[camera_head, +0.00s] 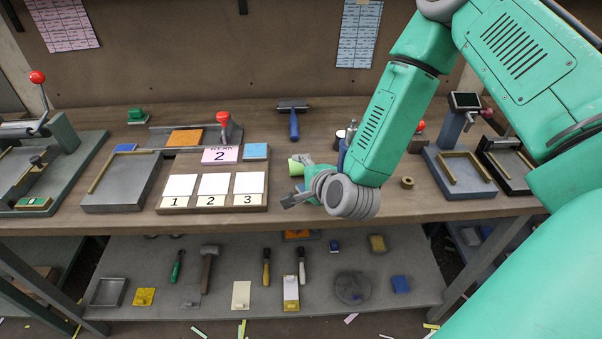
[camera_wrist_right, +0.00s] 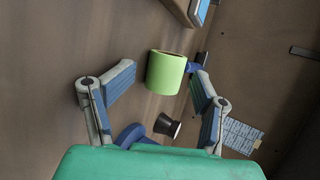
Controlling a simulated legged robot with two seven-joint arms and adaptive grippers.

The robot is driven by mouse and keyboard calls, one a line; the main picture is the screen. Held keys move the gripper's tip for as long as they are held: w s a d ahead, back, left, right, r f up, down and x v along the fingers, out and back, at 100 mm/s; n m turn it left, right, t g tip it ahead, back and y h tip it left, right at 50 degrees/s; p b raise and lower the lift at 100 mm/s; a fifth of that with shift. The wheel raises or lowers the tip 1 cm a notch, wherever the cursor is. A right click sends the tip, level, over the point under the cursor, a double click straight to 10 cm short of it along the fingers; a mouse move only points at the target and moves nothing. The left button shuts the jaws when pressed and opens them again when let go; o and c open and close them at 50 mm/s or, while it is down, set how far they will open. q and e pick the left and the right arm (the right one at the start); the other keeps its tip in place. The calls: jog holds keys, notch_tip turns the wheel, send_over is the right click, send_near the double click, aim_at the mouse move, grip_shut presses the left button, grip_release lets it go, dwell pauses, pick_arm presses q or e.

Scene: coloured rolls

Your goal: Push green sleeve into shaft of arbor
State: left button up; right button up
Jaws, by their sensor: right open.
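The light green sleeve (camera_wrist_right: 166,73) is a short hollow cylinder on the wooden bench. In the head view it (camera_head: 296,168) shows partly behind my right gripper (camera_head: 296,181). In the wrist view the open fingers of my right gripper (camera_wrist_right: 161,78) stand on either side of the sleeve, with a gap on the left; the right fingertip looks close to it. I cannot tell whether they touch. I cannot surely make out the arbor or its shaft; a dark spool-like piece (camera_wrist_right: 167,125) and a blue round part (camera_wrist_right: 131,135) show nearer my palm. My left gripper is not in view.
A board with numbered white cards (camera_head: 212,201) lies left of my gripper. A blue-handled roller (camera_head: 294,122) lies behind. A tan ring (camera_head: 407,182) and a grey tray fixture (camera_head: 466,187) are to the right. A lower shelf (camera_head: 215,253) holds tools.

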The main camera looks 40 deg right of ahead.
jog(key=shift+s+r, duration=0.1)
jog(key=shift+s, duration=0.1)
jog(key=v, duration=0.6)
jog(key=shift+s+a+r, duration=0.2)
jog(key=shift+s+r, duration=0.05)
jog(key=shift+s, duration=0.15)
jog(key=shift+s, duration=0.1)
